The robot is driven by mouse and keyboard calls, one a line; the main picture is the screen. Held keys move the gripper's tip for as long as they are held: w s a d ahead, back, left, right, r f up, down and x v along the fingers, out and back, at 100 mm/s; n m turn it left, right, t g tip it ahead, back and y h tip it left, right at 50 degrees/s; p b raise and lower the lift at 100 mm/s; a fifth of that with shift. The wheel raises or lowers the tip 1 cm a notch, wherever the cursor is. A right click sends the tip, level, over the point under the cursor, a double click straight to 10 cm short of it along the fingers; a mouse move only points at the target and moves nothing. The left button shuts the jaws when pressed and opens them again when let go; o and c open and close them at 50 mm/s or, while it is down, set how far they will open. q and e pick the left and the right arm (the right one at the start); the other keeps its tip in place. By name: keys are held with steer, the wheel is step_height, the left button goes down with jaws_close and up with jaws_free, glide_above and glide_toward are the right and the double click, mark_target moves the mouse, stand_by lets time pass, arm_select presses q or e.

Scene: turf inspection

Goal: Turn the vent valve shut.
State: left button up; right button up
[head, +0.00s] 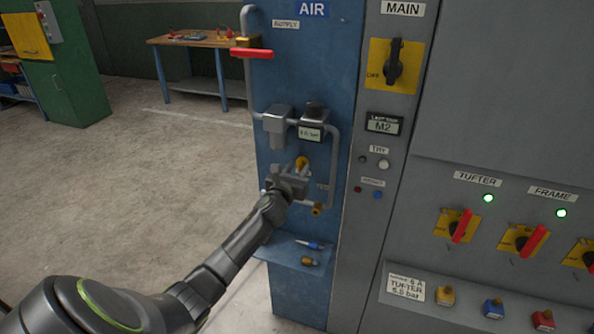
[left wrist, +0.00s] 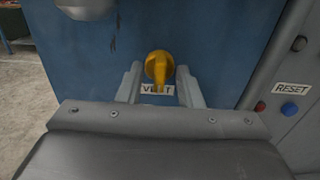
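The vent valve is a yellow knob (left wrist: 159,66) on the blue air panel, above a label reading VENT (left wrist: 157,89). Its handle points down in the left wrist view. In the head view the knob (head: 302,161) shows partly, just beyond my gripper. My left gripper (head: 293,173) is in front of the panel, pointing at the knob. In the left wrist view my left gripper (left wrist: 159,82) is open, one finger on each side of the knob, with a gap on both sides. I cannot tell how far the fingertips reach along it. My right gripper is not in view.
Grey pipes (head: 334,165) and a pressure display (head: 310,134) surround the valve. A red lever (head: 252,54) is higher up. A small shelf (head: 284,252) with tools is below. Reset buttons (head: 378,195) and the main switch (head: 393,63) are to the right.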

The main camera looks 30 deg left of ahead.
arm_select(q)
jaws_close()
steer(key=shift+n, duration=0.5)
steer(key=n, duration=0.6)
steer(key=shift+a+f+n+b, duration=0.1)
steer(key=shift+n+b, duration=0.2)
steer(key=shift+b, duration=0.1)
steer(key=n+b, duration=0.3)
steer(key=n, duration=0.7)
steer(key=shift+a+f, duration=0.1)
steer(key=shift+n, duration=0.4)
